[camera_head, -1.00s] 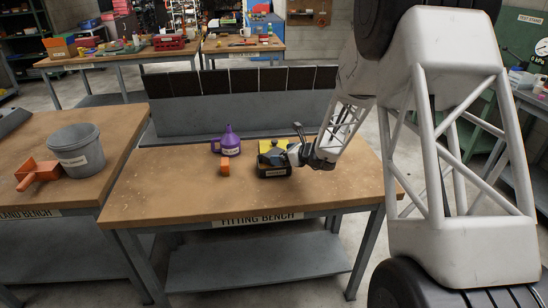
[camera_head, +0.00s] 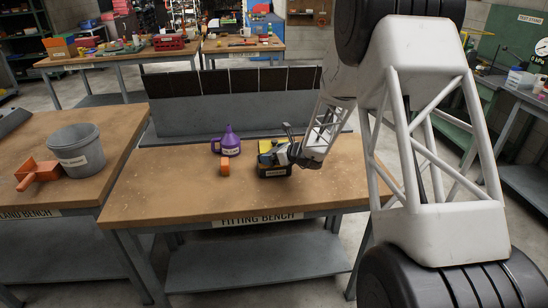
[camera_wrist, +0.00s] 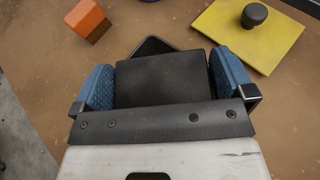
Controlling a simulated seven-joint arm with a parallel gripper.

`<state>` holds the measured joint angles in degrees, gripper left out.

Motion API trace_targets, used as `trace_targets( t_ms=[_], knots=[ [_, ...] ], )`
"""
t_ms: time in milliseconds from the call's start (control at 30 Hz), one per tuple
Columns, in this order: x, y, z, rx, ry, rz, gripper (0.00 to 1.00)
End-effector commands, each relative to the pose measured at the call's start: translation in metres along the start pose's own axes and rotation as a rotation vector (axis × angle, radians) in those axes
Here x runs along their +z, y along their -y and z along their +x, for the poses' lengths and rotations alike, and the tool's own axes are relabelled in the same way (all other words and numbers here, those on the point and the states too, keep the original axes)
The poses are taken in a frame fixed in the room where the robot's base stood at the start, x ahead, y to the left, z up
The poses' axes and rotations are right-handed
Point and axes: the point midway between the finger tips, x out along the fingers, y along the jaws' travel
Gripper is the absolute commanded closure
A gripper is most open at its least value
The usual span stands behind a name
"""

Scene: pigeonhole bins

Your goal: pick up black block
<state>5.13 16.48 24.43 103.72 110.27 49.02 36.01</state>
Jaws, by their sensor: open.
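The black block (camera_head: 274,172) sits on the fitting bench and carries a pale label on its front. In the wrist view its dark top (camera_wrist: 160,78) fills the space between the two blue finger pads, with a dark rounded corner showing beyond. My gripper (camera_head: 272,157) is open, close over the block, with one finger at each side of it. The wrist view does not clearly show whether the pads touch its sides. The block's lower part is hidden there.
A purple jug (camera_head: 228,148) stands behind the orange block. A yellow plate (camera_wrist: 240,38) with a black knob lies just behind the black block. The bench front (camera_head: 180,200) is clear.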

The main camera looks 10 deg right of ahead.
Motion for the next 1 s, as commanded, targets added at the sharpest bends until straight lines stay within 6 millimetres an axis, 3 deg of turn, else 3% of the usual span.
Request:
trace_targets(
  t_ms=[167,500,567,1000],
  knots=[
    [-0.0001,0.0000,-0.0001,0.000,0.000,0.000,0.00],
    [0.0000,0.0001,-0.0001,0.000,0.000,0.000,0.52],
    [0.0009,0.0003,-0.0003,0.000,0.001,-0.001,0.59],
    [0.0082,0.0005,-0.0031,-0.001,0.002,-0.002,0.59]
  ],
)
